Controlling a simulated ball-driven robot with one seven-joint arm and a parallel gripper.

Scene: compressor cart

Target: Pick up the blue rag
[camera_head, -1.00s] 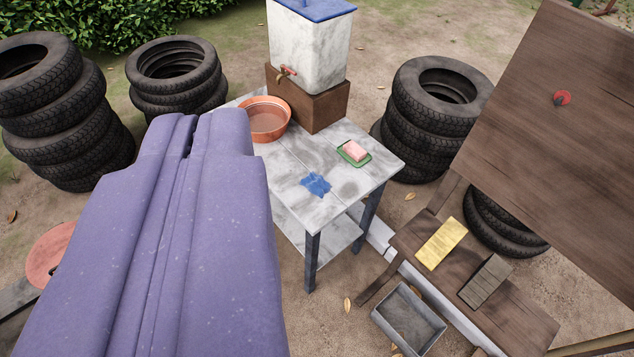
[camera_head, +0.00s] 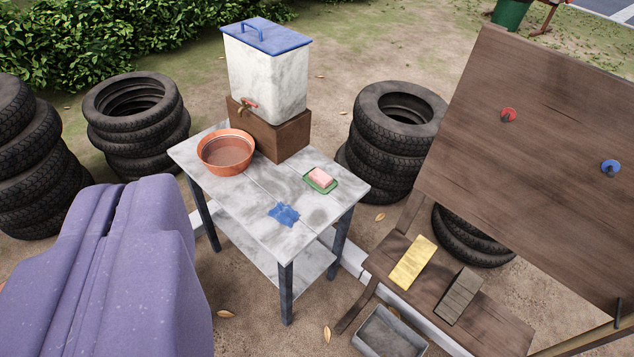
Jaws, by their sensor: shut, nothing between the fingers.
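The blue rag (camera_head: 284,214) lies flat and crumpled on the grey-white top of a small table (camera_head: 245,222), near its front edge. My gripper (camera_head: 120,192) is the large purple form at the lower left. Its two fingers are together with only a thin slit between them, and nothing shows in them. The gripper is to the left of the rag in the picture, apart from it, and nearer the camera. The rag is fully in view and not covered.
An orange basin (camera_head: 227,152), a pink soap (camera_head: 320,176) on a green dish (camera_head: 331,187) and a water tank (camera_head: 268,75) on a brown block (camera_head: 282,138) share the tabletop. Tyre stacks (camera_head: 385,160) stand behind. A wooden bench (camera_head: 400,285) and board (camera_head: 540,150) are at right.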

